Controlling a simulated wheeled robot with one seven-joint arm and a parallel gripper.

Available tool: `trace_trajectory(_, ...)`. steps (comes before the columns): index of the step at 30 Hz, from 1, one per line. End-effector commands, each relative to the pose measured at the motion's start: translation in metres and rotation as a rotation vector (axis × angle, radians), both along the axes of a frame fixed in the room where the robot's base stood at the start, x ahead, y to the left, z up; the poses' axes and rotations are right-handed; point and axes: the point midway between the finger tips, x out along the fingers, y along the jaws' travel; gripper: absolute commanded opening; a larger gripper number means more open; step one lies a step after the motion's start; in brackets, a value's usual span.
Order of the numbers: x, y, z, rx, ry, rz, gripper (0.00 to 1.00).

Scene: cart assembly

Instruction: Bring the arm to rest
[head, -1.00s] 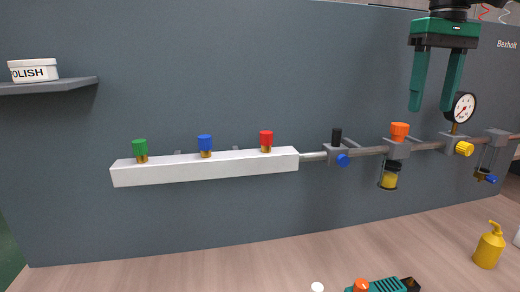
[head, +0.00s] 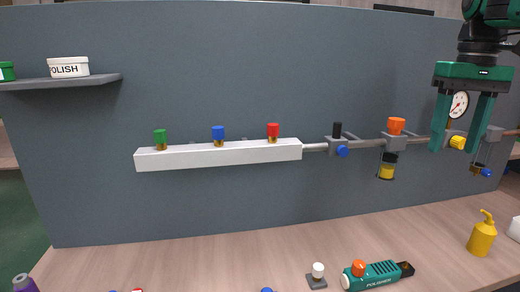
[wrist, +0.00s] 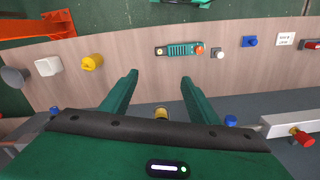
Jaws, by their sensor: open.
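A yellow-bottomed bowl on the pipe shows partly between the finger bases.
A white manifold (head: 220,155) with green, blue and red fittings and a pipe with valves run along the grey panel (head: 250,60). A shelf (head: 60,82) holds a white tub (head: 69,67).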

Motion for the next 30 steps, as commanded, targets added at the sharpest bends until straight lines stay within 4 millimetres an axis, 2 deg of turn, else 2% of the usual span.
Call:
trace_trajectory(8,-0.066,-0.017,-0.096,0.006,0.004,-0.197,0.55)
trace_trajectory(15,-0.142,-0.021,-0.193,0.005,0.007,-0.371,0.55)
trace_trajectory(18,-0.171,-0.018,-0.228,0.003,0.009,-0.427,0.55)
trace_trajectory(21,-0.193,-0.015,-0.253,0.001,0.011,-0.466,0.55)
trace_trajectory(24,-0.206,-0.012,-0.267,0.0,0.012,-0.49,0.55)
trace_trajectory(30,-0.211,-0.011,-0.274,-0.001,0.011,-0.5,0.55)
